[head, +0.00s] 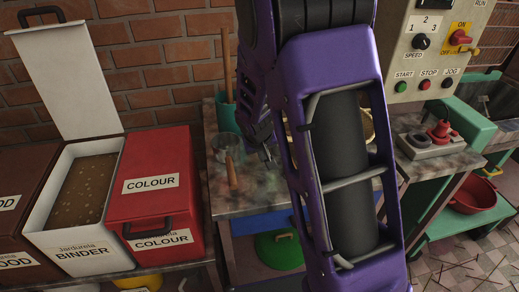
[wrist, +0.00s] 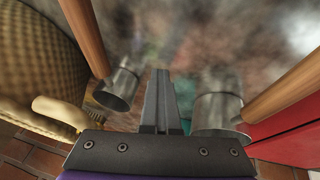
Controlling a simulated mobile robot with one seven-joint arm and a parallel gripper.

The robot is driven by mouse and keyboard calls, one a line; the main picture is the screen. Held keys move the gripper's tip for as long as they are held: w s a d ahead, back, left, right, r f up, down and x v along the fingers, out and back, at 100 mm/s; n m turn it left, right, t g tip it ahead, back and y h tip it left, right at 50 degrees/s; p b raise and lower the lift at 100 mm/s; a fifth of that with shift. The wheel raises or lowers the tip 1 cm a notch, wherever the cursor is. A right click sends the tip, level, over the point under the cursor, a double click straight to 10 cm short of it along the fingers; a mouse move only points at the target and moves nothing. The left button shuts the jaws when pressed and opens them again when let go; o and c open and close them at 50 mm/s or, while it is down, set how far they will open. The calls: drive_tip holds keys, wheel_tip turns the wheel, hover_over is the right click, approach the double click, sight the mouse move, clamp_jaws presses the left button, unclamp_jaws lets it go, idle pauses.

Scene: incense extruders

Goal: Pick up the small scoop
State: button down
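Two metal scoops with wooden handles lie on the stained worktop (head: 255,200). In the wrist view, the smaller-looking scoop (wrist: 117,86) is left of my gripper (wrist: 161,75), and the larger one (wrist: 217,102) is to the right. The fingers look pressed together with nothing between them, apart from both scoops. In the head view, my gripper (head: 266,154) is above the worktop, right of the larger scoop's handle (head: 232,173); my arm hides the smaller scoop.
A red COLOUR box (head: 155,195) and an open white BINDER box (head: 85,255) stand to the left. A woven container (wrist: 40,65) is close on the left in the wrist view. A control panel (head: 435,50) is at the right.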

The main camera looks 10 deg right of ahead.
drive_tip(key=c, duration=0.6)
unclamp_jaws()
drive_tip(key=p+v, duration=0.3)
drive_tip(key=v, duration=1.4)
drive_tip(key=s+d+p, duration=0.3)
drive_tip(key=d+p, duration=0.3)
drive_tip(key=d, duration=0.2)
drive_tip(key=b+x, duration=0.2)
drive_tip(key=x, duration=0.1)
drive_tip(key=b+x, duration=0.2)
drive_tip(key=x, duration=0.2)
drive_tip(key=b+x, duration=0.2)
drive_tip(key=x, duration=0.2)
drive_tip(key=shift+a+f, duration=0.2)
drive_tip(key=shift+a, duration=0.05)
drive_tip(key=shift+w+a+b+x, duration=0.15)
drive_tip(key=shift+b+x, duration=0.6)
drive_tip(key=shift+x, duration=0.7)
drive_tip(key=shift+w+a+b+x, duration=0.1)
drive_tip(key=shift+a+b+x, duration=0.1)
drive_tip(key=shift+b+x, duration=0.9)
